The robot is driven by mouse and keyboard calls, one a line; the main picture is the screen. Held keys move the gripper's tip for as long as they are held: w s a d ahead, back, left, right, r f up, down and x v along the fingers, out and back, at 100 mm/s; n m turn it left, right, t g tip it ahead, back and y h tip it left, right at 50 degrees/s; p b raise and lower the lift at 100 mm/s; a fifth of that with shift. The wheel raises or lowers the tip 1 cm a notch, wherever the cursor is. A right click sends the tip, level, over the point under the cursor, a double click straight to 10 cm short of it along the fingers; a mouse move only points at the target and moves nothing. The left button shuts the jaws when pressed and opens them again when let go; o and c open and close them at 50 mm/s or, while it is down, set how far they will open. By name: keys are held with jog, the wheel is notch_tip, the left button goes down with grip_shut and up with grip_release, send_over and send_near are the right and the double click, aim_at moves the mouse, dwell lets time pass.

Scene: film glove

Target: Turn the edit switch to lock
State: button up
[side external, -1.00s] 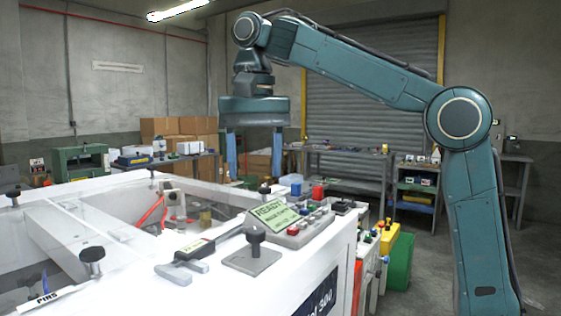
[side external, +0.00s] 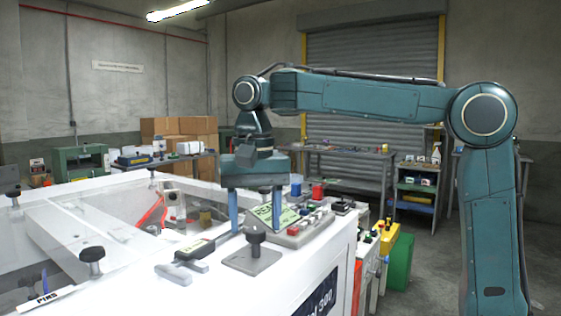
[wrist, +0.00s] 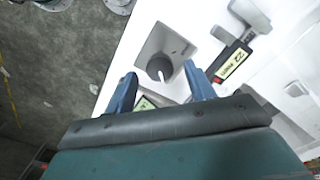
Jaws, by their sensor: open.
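The edit switch appears to be the black knob (side external: 256,236) on a square grey plate (side external: 252,260) at the white machine's front corner; its marking is too small to read. The knob also shows in the wrist view (wrist: 160,68), standing on its plate (wrist: 165,52). My gripper (side external: 255,229) points down behind the knob in the side view, its blue fingers apart and empty. In the wrist view the knob lies ahead, between the lines of the two fingertips (wrist: 159,72). No touch between fingers and knob is visible.
A caliper-like tool (side external: 188,258) lies left of the plate. A control box (side external: 300,232) with coloured buttons and a green display (side external: 268,213) stands close behind the knob, partly covered by my fingers. The white machine (side external: 130,285) has an open well with a red part.

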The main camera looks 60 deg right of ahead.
jog(key=shift+f, duration=0.7)
jog(key=c, duration=1)
